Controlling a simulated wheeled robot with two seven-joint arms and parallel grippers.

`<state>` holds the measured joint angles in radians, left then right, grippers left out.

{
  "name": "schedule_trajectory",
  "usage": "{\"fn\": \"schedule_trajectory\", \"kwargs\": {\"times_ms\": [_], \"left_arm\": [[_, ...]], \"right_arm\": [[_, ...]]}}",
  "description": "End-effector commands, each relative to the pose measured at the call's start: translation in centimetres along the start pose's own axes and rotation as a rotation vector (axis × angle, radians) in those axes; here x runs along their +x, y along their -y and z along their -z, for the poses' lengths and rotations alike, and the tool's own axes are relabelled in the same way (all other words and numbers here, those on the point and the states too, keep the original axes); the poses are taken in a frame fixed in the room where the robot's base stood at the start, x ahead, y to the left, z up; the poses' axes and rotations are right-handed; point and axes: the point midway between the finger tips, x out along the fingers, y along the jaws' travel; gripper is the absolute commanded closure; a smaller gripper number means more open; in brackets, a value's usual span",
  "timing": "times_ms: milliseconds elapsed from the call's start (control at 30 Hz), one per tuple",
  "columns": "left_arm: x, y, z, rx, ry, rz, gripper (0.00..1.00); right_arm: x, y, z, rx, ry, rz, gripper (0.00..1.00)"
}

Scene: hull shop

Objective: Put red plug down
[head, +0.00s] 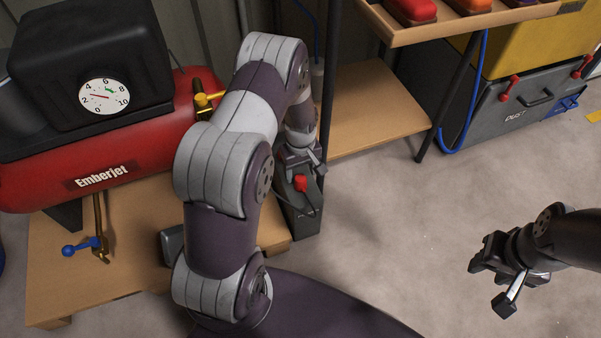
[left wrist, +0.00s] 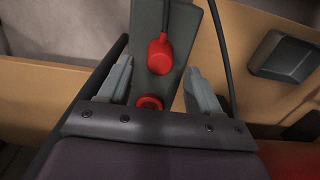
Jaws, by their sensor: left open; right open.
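The red plug (head: 301,183) rests on the sloped top of a narrow dark grey post (head: 303,218) beside the wooden pallet. In the left wrist view the red plug (left wrist: 159,54) has a dark lead and lies ahead of a round red fitting (left wrist: 149,102) on the same grey face. My left gripper (head: 300,160) is above the post, pointing down. Its jaws are open on both sides of the grey face, with gaps to the plug. My right gripper (head: 486,256) is open and empty over bare floor at the right.
A red Emberjet tank (head: 140,150) with a gauge stands on the pallet (head: 140,270) at the left. A wooden shelf (head: 370,110) is behind the post. A grey dust bin (head: 520,100) stands at the back right. The floor between is clear.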

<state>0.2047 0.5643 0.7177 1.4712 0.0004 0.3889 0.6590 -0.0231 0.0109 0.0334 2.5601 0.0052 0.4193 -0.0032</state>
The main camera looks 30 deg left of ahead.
Motion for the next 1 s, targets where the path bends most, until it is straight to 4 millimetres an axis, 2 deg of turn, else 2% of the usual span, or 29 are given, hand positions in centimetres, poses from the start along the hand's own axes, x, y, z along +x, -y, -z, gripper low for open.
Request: {"fn": "schedule_trajectory", "kwargs": {"times_ms": [33,100,200,367,433,533,600,700,833,1000], "left_arm": [[-2.6,0.0,0.1,0.0,-0.002,-0.001,0.36],[-4.3,0.0,0.1,0.0,-0.002,-0.002,0.36],[-6.3,0.0,0.0,0.0,-0.001,-0.001,0.36],[-8.0,-0.1,-0.1,0.009,-0.002,-0.002,0.36],[-10.0,-0.3,-0.8,0.072,-0.011,-0.009,0.36],[-15.3,-0.4,-4.0,0.286,-0.039,-0.027,0.36],[-18.9,0.4,-7.2,0.467,-0.063,-0.04,0.36],[-22.3,2.4,-11.4,0.686,-0.091,-0.051,0.36],[-23.9,4.6,-14.7,0.855,-0.11,-0.056,0.36],[-24.0,5.1,-15.3,0.89,-0.112,-0.055,0.36]], "right_arm": [[-2.0,0.0,0.2,0.0,-0.001,0.0,0.57],[-3.0,0.0,0.4,0.0,-0.001,0.0,0.57],[-4.1,0.0,0.5,0.0,-0.001,0.0,0.57],[-4.7,0.0,0.6,0.0,0.0,0.0,0.57],[-4.7,0.0,0.6,0.0,0.0,0.0,0.57],[-4.6,0.0,0.6,0.0,0.0,0.0,0.57],[-4.6,0.0,0.6,0.0,0.0,0.0,0.57],[-4.6,0.0,0.5,0.0,0.0,0.0,0.57],[-4.6,0.0,0.5,0.0,0.0,0.0,0.57],[-4.6,0.0,0.6,0.0,0.0,0.0,0.57]]}}
